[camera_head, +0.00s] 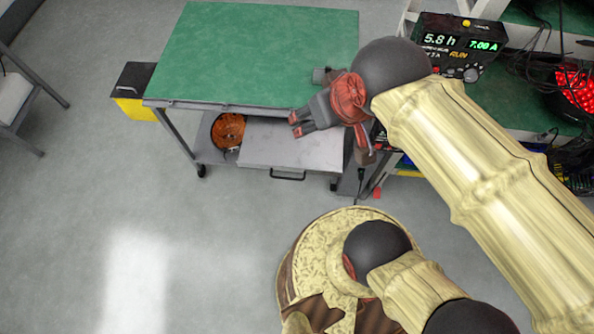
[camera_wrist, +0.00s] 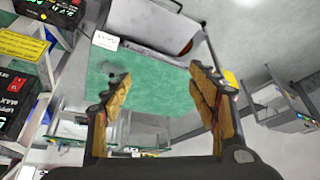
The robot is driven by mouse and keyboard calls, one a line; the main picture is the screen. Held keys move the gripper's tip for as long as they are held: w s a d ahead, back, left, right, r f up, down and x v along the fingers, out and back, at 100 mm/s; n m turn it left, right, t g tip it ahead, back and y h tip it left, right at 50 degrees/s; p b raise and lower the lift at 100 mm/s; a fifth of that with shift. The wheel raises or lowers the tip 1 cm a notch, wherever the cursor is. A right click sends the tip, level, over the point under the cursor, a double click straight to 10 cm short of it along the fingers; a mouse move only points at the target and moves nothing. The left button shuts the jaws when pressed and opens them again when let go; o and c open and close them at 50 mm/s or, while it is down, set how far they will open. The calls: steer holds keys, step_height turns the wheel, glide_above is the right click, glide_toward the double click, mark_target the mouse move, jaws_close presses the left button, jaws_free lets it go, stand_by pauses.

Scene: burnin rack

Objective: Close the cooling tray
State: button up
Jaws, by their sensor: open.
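The cooling tray appears to be the flat grey panel (camera_head: 275,150) under the green-topped cart, standing out past the top's front edge. A dark bar handle (camera_head: 287,178) is on its front. My gripper (camera_head: 297,124) is open and empty. In the head view it overlaps the tray's back right part; I cannot tell the height between them, and no touch is clear. In the wrist view my two fingers (camera_wrist: 163,95) are spread apart with nothing between them. A grey panel (camera_wrist: 150,22), likely the tray, shows beyond them at the top.
An orange round object (camera_head: 228,130) sits on the lower shelf left of the tray. A yellow bin with a black lid (camera_head: 135,90) hangs at the left. An instrument (camera_head: 455,45) stands right. Floor before the cart is open.

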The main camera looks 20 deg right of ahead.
steer(key=shift+c, duration=1.1)
